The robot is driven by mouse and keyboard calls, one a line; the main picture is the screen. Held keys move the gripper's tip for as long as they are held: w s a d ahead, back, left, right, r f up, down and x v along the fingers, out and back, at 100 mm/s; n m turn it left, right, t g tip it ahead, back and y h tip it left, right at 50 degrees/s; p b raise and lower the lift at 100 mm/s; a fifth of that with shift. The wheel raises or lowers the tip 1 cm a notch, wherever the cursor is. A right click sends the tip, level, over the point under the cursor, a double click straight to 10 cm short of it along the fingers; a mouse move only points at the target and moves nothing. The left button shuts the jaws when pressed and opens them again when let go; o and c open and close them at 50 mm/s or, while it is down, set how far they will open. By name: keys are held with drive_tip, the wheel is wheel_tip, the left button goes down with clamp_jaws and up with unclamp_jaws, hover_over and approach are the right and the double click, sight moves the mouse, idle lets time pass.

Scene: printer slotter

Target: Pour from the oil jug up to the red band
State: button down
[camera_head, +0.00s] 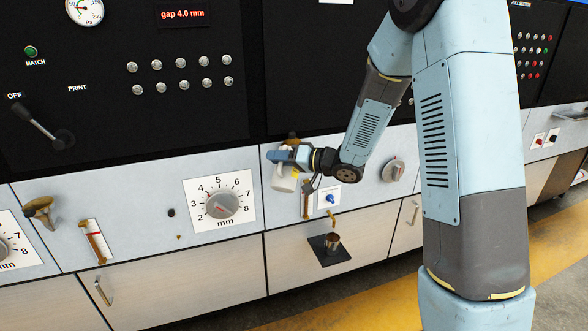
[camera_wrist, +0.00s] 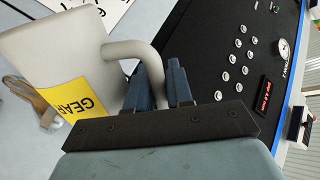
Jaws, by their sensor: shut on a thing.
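My gripper (camera_head: 287,157) is shut on the handle of a white jug (camera_head: 284,182) in front of the pale lower panel. In the wrist view my gripper (camera_wrist: 160,84) has its fingers on both sides of the handle, and the jug (camera_wrist: 60,50) shows a yellow label (camera_wrist: 73,100) reading "GEAR". A brass funnel (camera_head: 293,138) shows just behind and above my gripper, partly hidden. A slim sight gauge (camera_head: 306,201) is right of the jug. Another gauge (camera_head: 95,241), with a reddish mark, is at the left beside a brass funnel (camera_head: 38,207). Any liquid in the jug is hidden.
A dial (camera_head: 222,205) is left of the jug and a grey knob (camera_head: 393,170) is to the right. Below the right gauge, a small metal cup (camera_head: 332,243) stands on a dark plate (camera_head: 325,256) under a brass spout (camera_head: 331,219). Door handles (camera_head: 102,292) project below.

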sight(273, 184)
drive_tip(key=shift+w+d+r+m+p, duration=0.1)
drive_tip(key=shift+w+r+m+p, duration=0.15)
drive_tip(key=shift+r+m+p, duration=0.2)
drive_tip(key=shift+w+r+m+p, duration=0.2)
drive_tip(key=shift+r+m+p, duration=0.1)
drive_tip(key=shift+r, duration=0.2)
idle(1.5)
drive_tip(key=shift+w+d+r+m+g+p, duration=0.25)
drive_tip(key=shift+w+r+m+g+p, duration=0.25)
drive_tip(key=shift+w+r+m+p, duration=0.4)
idle(2.1)
drive_tip(key=shift+s+a+f+n+t, duration=0.25)
drive_tip(key=shift+s+f+n, duration=0.45)
drive_tip(key=shift+f+n, duration=0.25)
drive_tip(key=shift+s+a+f+n+t, duration=0.15)
drive_tip(key=shift+s+f+n+t, duration=0.1)
drive_tip(key=shift+s+f+n, duration=0.6)
drive_tip(key=shift+w+f, duration=0.1)
drive_tip(key=shift+f, duration=0.1)
